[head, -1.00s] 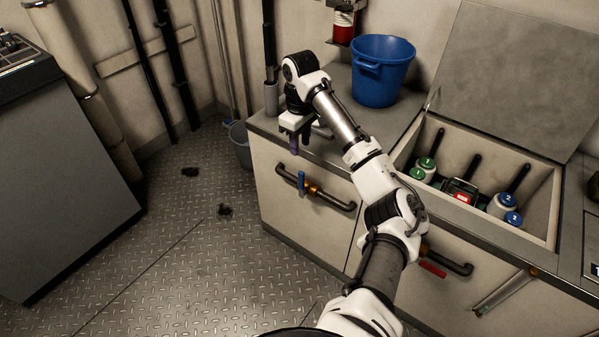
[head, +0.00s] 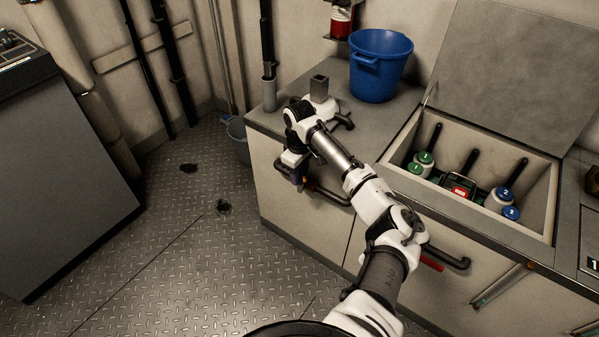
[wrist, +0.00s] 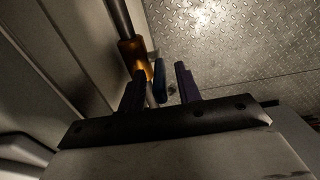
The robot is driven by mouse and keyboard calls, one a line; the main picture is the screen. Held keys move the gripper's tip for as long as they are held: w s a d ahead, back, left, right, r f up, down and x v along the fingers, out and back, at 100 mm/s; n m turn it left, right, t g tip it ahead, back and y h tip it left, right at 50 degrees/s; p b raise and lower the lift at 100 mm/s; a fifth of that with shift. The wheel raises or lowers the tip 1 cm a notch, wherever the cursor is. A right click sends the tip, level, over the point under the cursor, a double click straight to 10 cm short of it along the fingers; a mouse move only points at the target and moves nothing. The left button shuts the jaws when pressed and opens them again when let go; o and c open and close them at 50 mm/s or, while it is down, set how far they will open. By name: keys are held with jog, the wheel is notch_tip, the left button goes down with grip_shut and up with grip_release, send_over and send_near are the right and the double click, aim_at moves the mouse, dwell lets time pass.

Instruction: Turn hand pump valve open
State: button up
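The valve's blue handle (wrist: 159,81) shows in the wrist view, with its brass-coloured body (wrist: 132,53) on a dark pipe (head: 331,196) along the cabinet front. My gripper (wrist: 159,72) is open, with its two dark fingers spread apart. The blue handle stands between the fingers, with a visible gap on the right; contact on the left is unclear. In the head view my gripper (head: 298,180) is low in front of the cabinet and hides most of the valve.
A white-based fixture with a grey square post (head: 319,87) stands on the counter behind my wrist. A blue bucket (head: 380,68) is to its right. An open bin (head: 540,221) holds green, red and blue-topped items. A second pipe with a red handle (head: 432,265) is lower right. The floor at left is mostly clear.

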grip_shut()
